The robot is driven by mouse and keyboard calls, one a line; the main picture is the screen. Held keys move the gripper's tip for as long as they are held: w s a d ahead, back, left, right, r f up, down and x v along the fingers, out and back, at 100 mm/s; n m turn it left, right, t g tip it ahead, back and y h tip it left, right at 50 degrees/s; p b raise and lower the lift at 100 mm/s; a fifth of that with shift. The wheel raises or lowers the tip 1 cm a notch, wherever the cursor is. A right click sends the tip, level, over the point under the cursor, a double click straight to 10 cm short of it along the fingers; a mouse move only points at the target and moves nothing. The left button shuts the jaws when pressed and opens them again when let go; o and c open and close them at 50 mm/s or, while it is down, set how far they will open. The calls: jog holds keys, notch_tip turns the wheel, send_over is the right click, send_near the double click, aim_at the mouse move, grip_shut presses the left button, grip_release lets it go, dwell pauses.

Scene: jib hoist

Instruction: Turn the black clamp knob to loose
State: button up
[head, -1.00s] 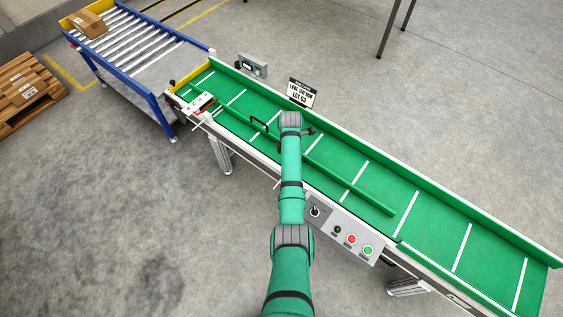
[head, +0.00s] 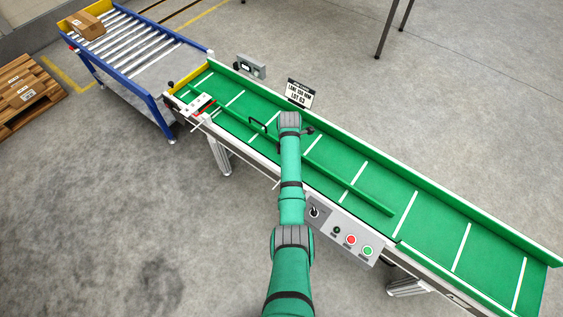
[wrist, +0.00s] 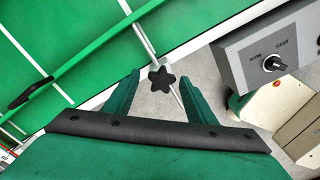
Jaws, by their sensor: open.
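The black clamp knob (wrist: 161,79) is star-shaped and shows in the wrist view, at the end of a thin metal rod beside the conveyor's edge. My gripper (wrist: 157,84) is open, with one green finger on each side of the knob in the picture. No contact shows, and I cannot tell how far the fingertips are from the knob in depth. In the head view my arm hides the knob and the fingers. A green guide rail (head: 348,184) with a black handle (wrist: 30,93) lies along the conveyor.
A grey control box (wrist: 268,60) with a dial sits close to the right of the fingers. In the head view, the green conveyor (head: 430,225) runs diagonally, with a sign (head: 299,93) at its far edge. A roller table (head: 135,50) stands at upper left.

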jog(key=shift+r, duration=0.15)
notch_tip(320, 180, up, 11)
jog(key=shift+f, duration=0.2)
jog(key=shift+s, duration=0.1)
dwell(0.5)
